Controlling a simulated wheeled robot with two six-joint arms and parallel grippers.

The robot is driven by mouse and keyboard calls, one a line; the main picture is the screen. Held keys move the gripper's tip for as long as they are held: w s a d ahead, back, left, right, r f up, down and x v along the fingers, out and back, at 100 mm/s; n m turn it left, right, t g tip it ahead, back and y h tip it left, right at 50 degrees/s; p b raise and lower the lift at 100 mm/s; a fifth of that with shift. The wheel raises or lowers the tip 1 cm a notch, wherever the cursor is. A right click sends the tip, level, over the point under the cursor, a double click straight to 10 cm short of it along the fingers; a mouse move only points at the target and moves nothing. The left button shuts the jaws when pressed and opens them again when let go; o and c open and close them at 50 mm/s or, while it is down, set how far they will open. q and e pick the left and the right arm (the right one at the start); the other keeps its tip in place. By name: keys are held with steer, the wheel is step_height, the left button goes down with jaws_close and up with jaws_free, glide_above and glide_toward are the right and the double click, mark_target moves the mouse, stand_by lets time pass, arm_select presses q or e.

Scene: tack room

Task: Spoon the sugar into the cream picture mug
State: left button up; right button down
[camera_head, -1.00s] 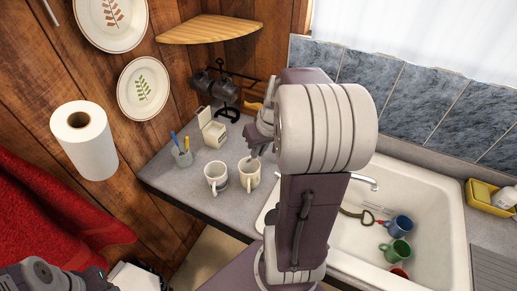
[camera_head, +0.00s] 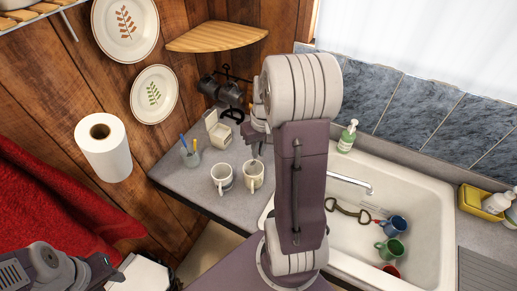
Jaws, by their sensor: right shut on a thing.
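The cream picture mug (camera_head: 253,177) stands upright on the grey counter, to the right of a whitish mug (camera_head: 221,178). An open cream box with a raised lid (camera_head: 220,134), which may hold the sugar, stands behind them; its contents are too small to make out. My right gripper (camera_head: 256,147) is just above and behind the cream mug, shut on a thin thing, likely the spoon; it is mostly hidden by the gripper and arm. My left gripper (camera_head: 103,266) is at the lower left, away from the counter; its fingers are unclear.
A glass with pens (camera_head: 190,154) stands left of the box. A dark mug rack (camera_head: 225,92) is at the back corner. The sink (camera_head: 425,205) on the right holds several colored mugs. A soap bottle (camera_head: 347,136) stands behind the sink. A paper roll (camera_head: 103,147) hangs left.

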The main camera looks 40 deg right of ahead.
steer(key=shift+w+r+g+p, duration=0.25)
steer(key=shift+r+g+p, duration=0.15)
steer(key=shift+p, duration=0.85)
steer(key=w+g+p, duration=0.1)
steer(key=p, duration=0.2)
steer(key=shift+w+d+p, duration=0.1)
steer(key=shift+w+p, duration=0.1)
steer(key=shift+p, duration=0.2)
steer(key=shift+w+f, duration=0.1)
steer(key=shift+f, duration=0.1)
steer(key=shift+r, duration=0.1)
step_height(320, 180, up, 3)
steer(key=p, duration=0.3)
steer(key=shift+r, duration=0.1)
